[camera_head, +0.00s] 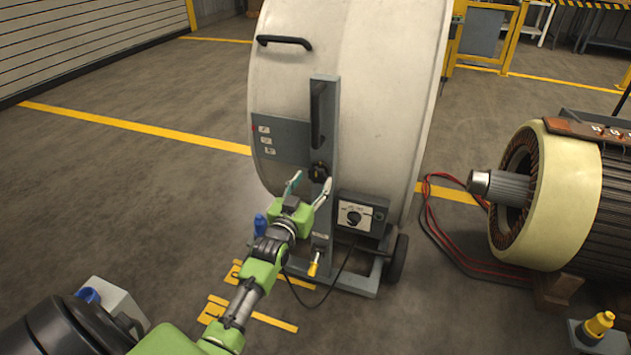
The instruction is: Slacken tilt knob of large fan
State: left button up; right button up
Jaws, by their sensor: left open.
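The large fan (350,60) is a big white drum on a grey wheeled stand, standing upright in front of me. Its tilt knob (319,171) is a black knob on the grey upright post at the drum's side. My left gripper (310,182) is open, with its two fingertips just below and to either side of the knob. I cannot tell whether the fingers touch it. A control box (355,216) with a black dial sits to the right, low on the stand. My right gripper does not show.
A large motor with a cream end ring (560,195) and shaft stands on the right, with red cables (450,240) on the floor beside it. A yellow-topped fitting (598,325) is at bottom right. The floor left of the fan is open.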

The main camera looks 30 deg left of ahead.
aim_at(318, 174)
pick_arm(q)
jog(key=shift+x, duration=1.45)
jog(key=shift+c, duration=0.4)
jog(key=c, duration=1)
jog(key=shift+c, duration=0.2)
